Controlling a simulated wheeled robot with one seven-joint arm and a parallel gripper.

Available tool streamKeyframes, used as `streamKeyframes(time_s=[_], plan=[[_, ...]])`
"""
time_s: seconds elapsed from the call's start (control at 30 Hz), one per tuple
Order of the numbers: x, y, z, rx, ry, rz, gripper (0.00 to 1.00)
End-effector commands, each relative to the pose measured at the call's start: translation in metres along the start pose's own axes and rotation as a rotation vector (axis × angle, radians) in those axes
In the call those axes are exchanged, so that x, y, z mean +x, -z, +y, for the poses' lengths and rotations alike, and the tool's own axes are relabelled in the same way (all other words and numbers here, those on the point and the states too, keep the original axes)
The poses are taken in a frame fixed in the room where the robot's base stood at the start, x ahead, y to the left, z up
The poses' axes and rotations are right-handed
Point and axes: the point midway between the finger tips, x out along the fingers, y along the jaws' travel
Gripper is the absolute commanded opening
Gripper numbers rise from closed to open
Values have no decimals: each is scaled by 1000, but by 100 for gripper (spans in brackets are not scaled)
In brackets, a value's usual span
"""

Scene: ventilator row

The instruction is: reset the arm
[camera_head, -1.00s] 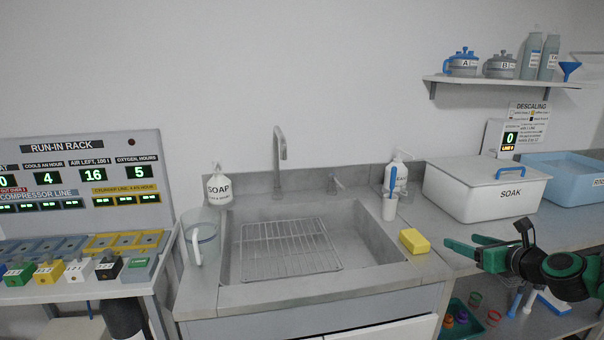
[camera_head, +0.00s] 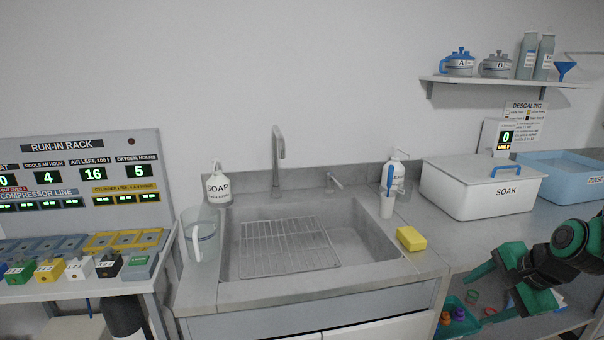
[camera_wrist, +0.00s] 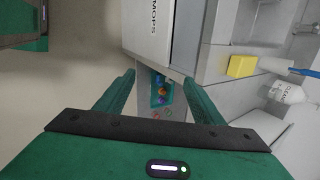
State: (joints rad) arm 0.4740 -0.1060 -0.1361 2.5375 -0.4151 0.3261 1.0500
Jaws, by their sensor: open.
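My gripper (camera_head: 474,297) is at the lower right of the head view, low in front of the counter by the sink. Its green jaws are spread apart and nothing is between them. In the wrist view my gripper (camera_wrist: 163,92) is also open and empty. Beyond its fingers a green tray (camera_wrist: 153,98) holds small blue, orange and purple pieces. The same tray (camera_head: 444,331) shows in the head view below the counter, partly hidden by my gripper.
The sink (camera_head: 356,232) with a wire rack fills the middle. A yellow sponge (camera_head: 411,238) lies on its right rim. The white SOAK box (camera_head: 480,190) and blue rinse tub (camera_head: 566,185) stand on the right counter. The run-in rack (camera_head: 85,150) is at left.

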Motion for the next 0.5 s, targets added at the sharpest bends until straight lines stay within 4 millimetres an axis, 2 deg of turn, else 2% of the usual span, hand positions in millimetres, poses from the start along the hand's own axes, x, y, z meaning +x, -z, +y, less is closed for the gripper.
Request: streamKeyframes(time_s=[0.03, 0.2, 0.4, 0.5], plan=[[-13, -2, 14, -109, -51, 18, 62], [-58, -2, 69, -443, -253, 26, 62], [-110, -10, 128, -725, -434, -60, 62], [-128, -15, 148, -806, -481, -110, 62]])
